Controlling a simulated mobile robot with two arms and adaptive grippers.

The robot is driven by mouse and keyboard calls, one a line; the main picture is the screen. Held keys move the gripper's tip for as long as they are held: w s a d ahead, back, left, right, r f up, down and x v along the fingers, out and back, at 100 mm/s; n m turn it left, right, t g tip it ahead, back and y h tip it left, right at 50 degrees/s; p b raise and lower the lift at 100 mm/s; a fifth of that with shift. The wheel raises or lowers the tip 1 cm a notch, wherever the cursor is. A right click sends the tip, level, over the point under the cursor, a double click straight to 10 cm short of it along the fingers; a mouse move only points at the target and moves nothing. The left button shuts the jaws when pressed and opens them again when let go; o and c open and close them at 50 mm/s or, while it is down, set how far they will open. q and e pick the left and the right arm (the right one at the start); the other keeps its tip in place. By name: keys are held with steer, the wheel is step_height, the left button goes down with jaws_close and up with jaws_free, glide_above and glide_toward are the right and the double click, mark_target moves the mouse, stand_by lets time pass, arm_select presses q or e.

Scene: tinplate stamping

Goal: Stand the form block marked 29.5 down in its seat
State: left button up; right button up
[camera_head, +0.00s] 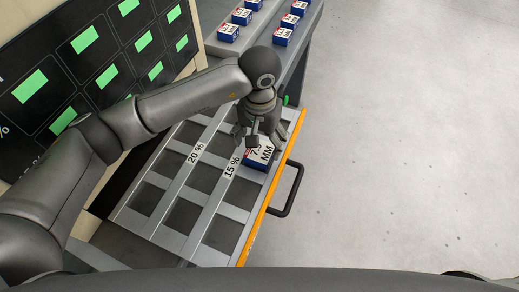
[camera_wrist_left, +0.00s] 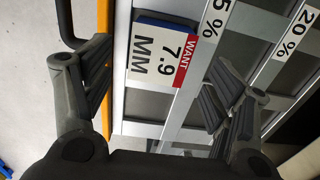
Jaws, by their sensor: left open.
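My left gripper (camera_head: 256,138) is open and hangs over the far right part of the seat tray (camera_head: 218,204). Directly below it a blue block with a white label reading 7.9 MM (camera_head: 258,153) sits in a compartment beside the 15 % strip. In the left wrist view the open, empty fingers (camera_wrist_left: 158,98) spread to either side of this block (camera_wrist_left: 160,62), whose label also has a red WANT band. No marking 29.5 is readable on any block. Other blue blocks (camera_head: 283,36) stand on the grey bench, their labels too small to read. My right gripper is not visible.
The tray has an orange front edge (camera_head: 276,180) and a black handle (camera_head: 290,190) sticking out. Its other visible compartments look empty. A dark panel with green rectangles (camera_head: 106,77) stands at left. The floor at right is clear.

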mark_target(260, 151)
arm_select(q)
step_height(260, 151, up, 8)
steer(key=b, duration=0.2)
steer(key=shift+f, duration=0.15)
